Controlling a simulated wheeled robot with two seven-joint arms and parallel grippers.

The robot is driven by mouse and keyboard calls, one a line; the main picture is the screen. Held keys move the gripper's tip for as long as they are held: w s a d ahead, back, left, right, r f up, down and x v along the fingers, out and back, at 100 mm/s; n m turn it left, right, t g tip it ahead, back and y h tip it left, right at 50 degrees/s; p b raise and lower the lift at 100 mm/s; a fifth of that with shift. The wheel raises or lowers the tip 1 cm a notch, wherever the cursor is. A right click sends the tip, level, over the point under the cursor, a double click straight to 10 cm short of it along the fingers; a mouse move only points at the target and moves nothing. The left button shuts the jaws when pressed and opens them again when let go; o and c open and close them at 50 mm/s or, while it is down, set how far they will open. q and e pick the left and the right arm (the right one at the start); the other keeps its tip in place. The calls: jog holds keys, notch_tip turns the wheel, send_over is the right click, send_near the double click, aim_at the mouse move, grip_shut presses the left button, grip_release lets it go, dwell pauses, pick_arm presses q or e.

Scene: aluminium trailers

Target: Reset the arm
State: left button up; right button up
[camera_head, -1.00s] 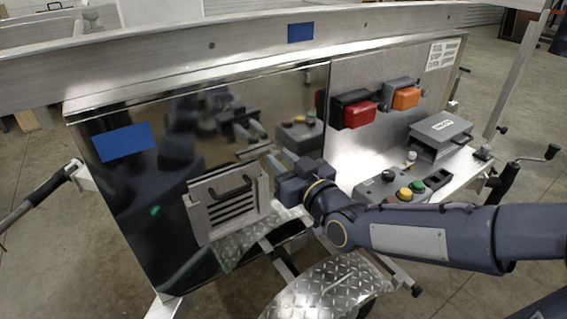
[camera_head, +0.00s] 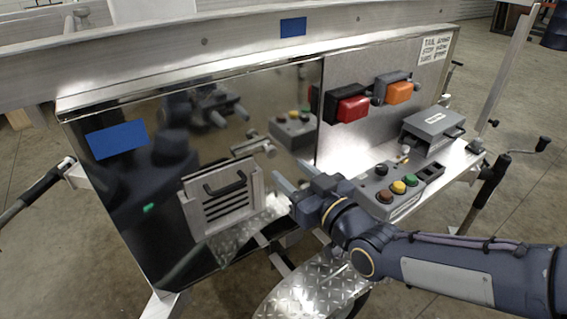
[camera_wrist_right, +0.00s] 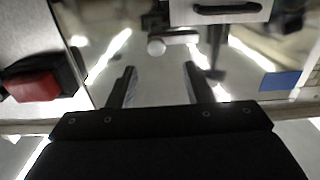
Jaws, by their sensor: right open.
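My right arm comes in from the right in the head view. Its gripper (camera_head: 281,192) is in front of the glossy dark panel (camera_head: 110,215), beside the slotted metal plate with a black handle (camera_head: 222,204). The fingers are apart, with nothing between them. In the right wrist view the two fingers of the gripper (camera_wrist_right: 158,84) are spread and empty. The black handle (camera_wrist_right: 227,9) and a round silver knob (camera_wrist_right: 156,47) show beyond them, apart from the fingers. My left gripper is not in view, except that dark arm shapes are mirrored in the panel.
A control box with coloured buttons (camera_head: 396,190) stands on a shelf close to my right arm. A grey box (camera_head: 432,131), a red lamp (camera_head: 352,108) and an orange lamp (camera_head: 398,92) are at the right. A tread-plate fender (camera_head: 305,292) lies below the arm.

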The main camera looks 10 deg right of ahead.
jog(key=shift+s+d, duration=0.15)
jog(key=shift+s, duration=0.3)
jog(key=shift+f, duration=0.1)
jog(key=s+d+f+m+g+h, duration=0.4)
jog(key=s+d+f+g, duration=0.2)
jog(key=s+d+f, duration=0.15)
jog(key=s+f+m+g, duration=0.2)
jog(key=s+f+g, duration=0.25)
jog(key=s, duration=0.75)
notch_tip(320, 180, up, 24)
jog(key=y+p, duration=0.1)
jog(key=p, duration=2.3)
jog(key=shift+s+d, duration=0.2)
jog(key=shift+s, duration=0.1)
jog(key=shift+g, duration=0.25)
